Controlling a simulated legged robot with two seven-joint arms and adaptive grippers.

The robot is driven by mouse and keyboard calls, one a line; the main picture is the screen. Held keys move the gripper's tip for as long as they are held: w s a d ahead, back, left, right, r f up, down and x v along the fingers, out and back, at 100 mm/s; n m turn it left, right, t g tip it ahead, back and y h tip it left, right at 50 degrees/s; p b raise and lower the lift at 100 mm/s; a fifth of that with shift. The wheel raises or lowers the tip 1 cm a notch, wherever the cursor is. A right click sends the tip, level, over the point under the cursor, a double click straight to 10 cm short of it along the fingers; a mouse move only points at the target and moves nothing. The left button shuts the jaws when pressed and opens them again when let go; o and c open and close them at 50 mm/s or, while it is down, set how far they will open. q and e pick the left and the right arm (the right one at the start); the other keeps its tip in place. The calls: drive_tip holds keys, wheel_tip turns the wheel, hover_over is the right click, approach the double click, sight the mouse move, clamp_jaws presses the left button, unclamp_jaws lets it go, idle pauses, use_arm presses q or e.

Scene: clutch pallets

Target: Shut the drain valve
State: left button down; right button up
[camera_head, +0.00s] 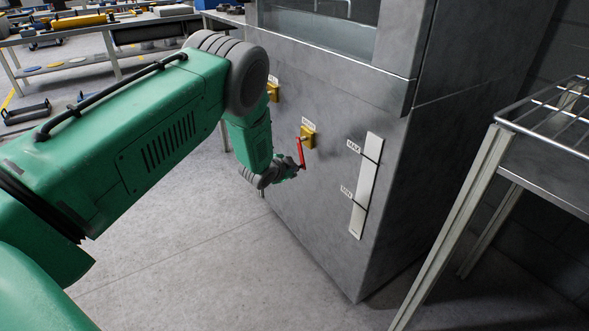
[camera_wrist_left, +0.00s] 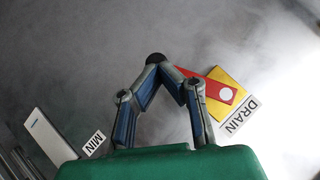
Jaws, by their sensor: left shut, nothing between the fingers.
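The drain valve has a yellow body (camera_head: 309,139) on the front of the grey cabinet, under a small label. Its red lever (camera_head: 301,153) points down in the head view. My left gripper (camera_head: 290,169) is close to the lever's lower end, on its left side. In the left wrist view the fingers (camera_wrist_left: 156,61) meet at the tips with nothing between them. The red lever (camera_wrist_left: 212,84) and yellow plate (camera_wrist_left: 232,85) show beside the right finger, which hides part of the lever. I cannot tell whether they touch. The DRAIN label (camera_wrist_left: 241,117) is beside them. My right gripper is not in view.
A second yellow valve (camera_head: 272,91) sits higher left on the cabinet (camera_head: 335,100), partly behind my arm. A white level gauge (camera_head: 366,185) marked MAX and MIN is right of the drain valve. A metal rack (camera_head: 492,150) stands at the right. The floor at lower left is clear.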

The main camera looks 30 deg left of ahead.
use_arm(q)
drive_tip(key=shift+w+d+y, duration=0.3)
drive_tip(key=shift+d, duration=0.25)
drive_tip(key=shift+m, duration=0.3)
drive_tip(key=shift+w+a+f+b, duration=0.15)
drive_tip(key=shift+a+f+b, duration=0.1)
drive_tip(key=shift+a, duration=0.25)
drive_tip(key=shift+w+a+f+b, duration=0.15)
drive_tip(key=shift+a+f, duration=0.1)
drive_tip(key=shift+a, duration=0.2)
